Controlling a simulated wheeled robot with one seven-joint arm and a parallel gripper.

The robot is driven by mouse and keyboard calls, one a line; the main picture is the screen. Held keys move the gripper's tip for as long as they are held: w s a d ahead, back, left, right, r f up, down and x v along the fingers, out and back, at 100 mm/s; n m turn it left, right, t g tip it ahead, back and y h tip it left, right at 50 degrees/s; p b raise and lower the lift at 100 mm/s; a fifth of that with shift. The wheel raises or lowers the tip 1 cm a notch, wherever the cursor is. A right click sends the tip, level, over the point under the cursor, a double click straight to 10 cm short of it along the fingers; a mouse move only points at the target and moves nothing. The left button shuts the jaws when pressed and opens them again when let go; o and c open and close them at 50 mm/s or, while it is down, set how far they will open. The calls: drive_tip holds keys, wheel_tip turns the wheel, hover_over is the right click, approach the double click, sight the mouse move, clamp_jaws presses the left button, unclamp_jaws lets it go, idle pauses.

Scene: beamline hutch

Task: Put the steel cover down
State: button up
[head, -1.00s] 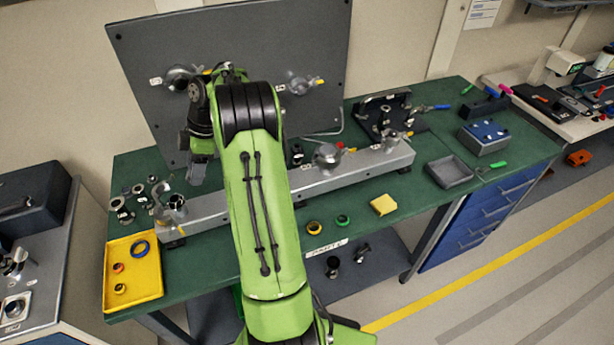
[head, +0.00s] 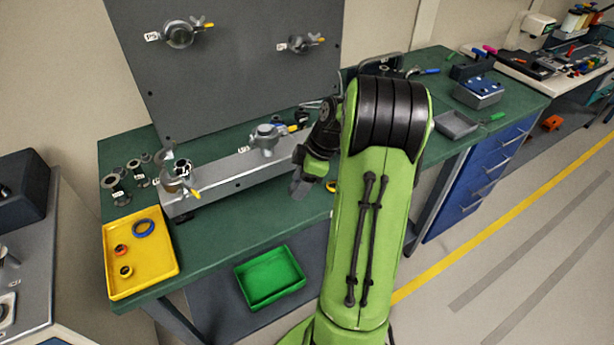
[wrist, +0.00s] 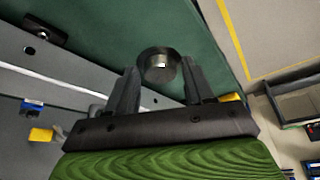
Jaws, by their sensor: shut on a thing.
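In the wrist view my gripper (wrist: 160,82) is shut on a short round dark-grey piece, the steel cover (wrist: 158,66), held between the fingertips. A small pale spot shows in the middle of its face. It appears held above the green surface; I cannot tell its height. In the head view the cover is not clearly distinguishable from the fingers.
A steel bar (head: 225,167) with clamped fittings lies along the bench before an upright grey panel (head: 230,85). A yellow tray (head: 155,270) with rings is at left, a grey tray (head: 457,125) at right. A green bin (head: 270,278) sits below the bench.

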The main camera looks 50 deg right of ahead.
sight(301, 206)
wheel_tip(301, 206, down, 6)
drive_tip(key=shift+r+b, duration=0.1)
drive_tip(key=shift+b, duration=0.45)
drive_tip(key=shift+f, duration=0.2)
drive_tip(key=o, duration=1)
drive_tip(key=shift+o, duration=0.2)
drive_tip(key=shift+r, duration=0.1)
